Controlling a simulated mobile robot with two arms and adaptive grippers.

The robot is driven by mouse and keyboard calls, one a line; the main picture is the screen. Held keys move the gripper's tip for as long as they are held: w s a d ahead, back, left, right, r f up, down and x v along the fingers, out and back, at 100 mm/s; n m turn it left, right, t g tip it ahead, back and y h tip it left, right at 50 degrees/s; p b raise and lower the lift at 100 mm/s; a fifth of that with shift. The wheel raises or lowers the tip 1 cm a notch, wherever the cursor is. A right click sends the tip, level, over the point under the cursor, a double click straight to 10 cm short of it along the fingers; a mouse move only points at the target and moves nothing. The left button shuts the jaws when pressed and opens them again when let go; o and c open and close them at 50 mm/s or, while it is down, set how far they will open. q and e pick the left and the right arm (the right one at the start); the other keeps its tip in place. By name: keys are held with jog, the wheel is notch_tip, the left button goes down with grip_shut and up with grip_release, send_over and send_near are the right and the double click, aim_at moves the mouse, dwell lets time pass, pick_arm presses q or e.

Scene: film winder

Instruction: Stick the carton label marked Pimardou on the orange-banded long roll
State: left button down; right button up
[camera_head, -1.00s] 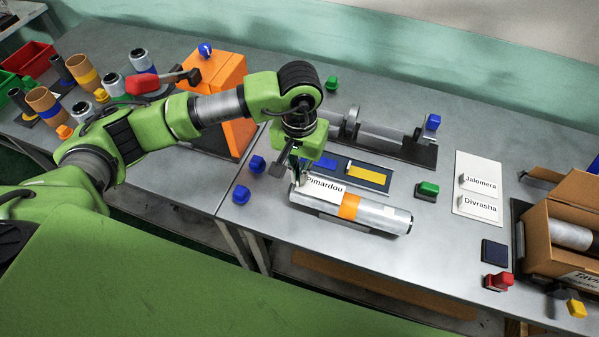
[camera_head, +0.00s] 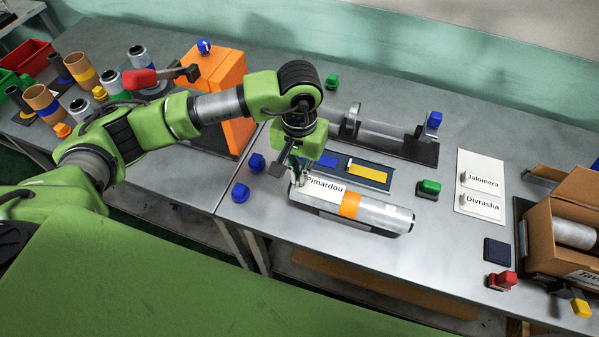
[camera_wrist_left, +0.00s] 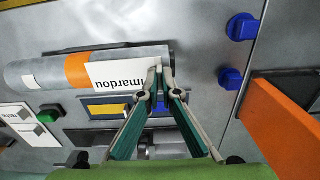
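The long silver roll (camera_head: 385,215) with an orange band (camera_head: 349,205) lies on its side near the front edge of the table. The white Pimardou label (camera_head: 325,189) lies against the roll's left part, beside the band. My left gripper (camera_head: 297,175) is at the label's left end. In the left wrist view the fingertips (camera_wrist_left: 159,73) are closed together on the end of the label (camera_wrist_left: 115,76), hiding its first letters. The roll (camera_wrist_left: 30,74) runs off to the left there. I cannot tell whether the label is stuck down. My right gripper is not in view.
A white card (camera_head: 480,178) holds the Jalomera and Divrasha labels. A winder (camera_head: 390,140) and a tray with a yellow piece (camera_head: 368,175) stand behind the roll. Blue blocks (camera_head: 240,193) sit left of it. An open carton (camera_head: 565,225) is at the right, an orange box (camera_head: 215,75) behind my arm.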

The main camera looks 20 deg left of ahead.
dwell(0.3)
pick_arm(q)
jog(key=c, duration=1.6)
grip_release()
jog(key=shift+c, duration=0.2)
jog(key=shift+r+p, duration=0.95)
jog(key=shift+r, duration=2.55)
